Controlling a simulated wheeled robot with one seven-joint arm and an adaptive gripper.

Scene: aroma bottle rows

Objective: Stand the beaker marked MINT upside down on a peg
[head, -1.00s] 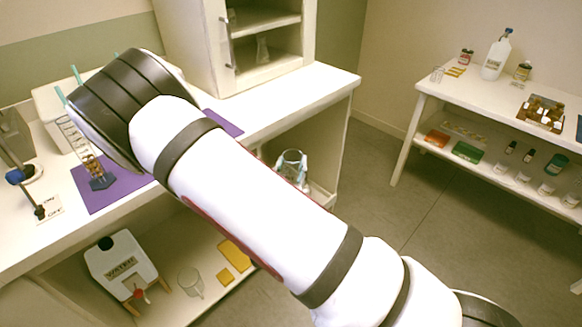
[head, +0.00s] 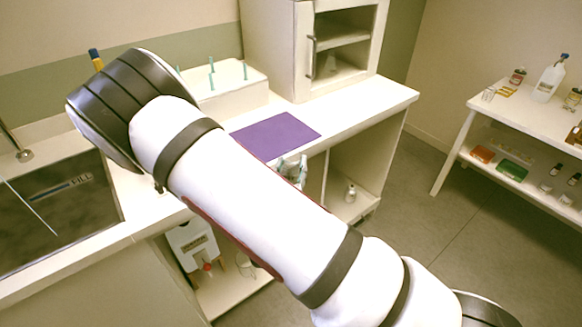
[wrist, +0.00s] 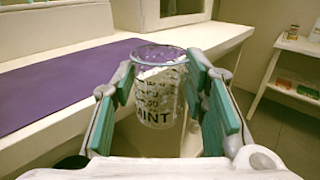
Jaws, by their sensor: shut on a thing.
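The clear glass beaker (wrist: 160,92) with black graduations and the word MINT is between the teal pads of my gripper (wrist: 163,78) in the wrist view. My gripper is shut on it. Its rim is at the top and its lettering reads upright. In the head view my gripper (head: 292,170) shows past my forearm, in front of the counter edge. A white peg rack (head: 232,88) with several upright teal pegs stands at the back of the counter. My arm hides its left part.
A purple mat (head: 275,135) lies bare on the counter, right of my arm. A white cabinet (head: 300,60) stands behind it. A sink (head: 60,205) is at the left. Open shelves below hold a white jug (head: 195,245). A side table (head: 535,115) stands at the right.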

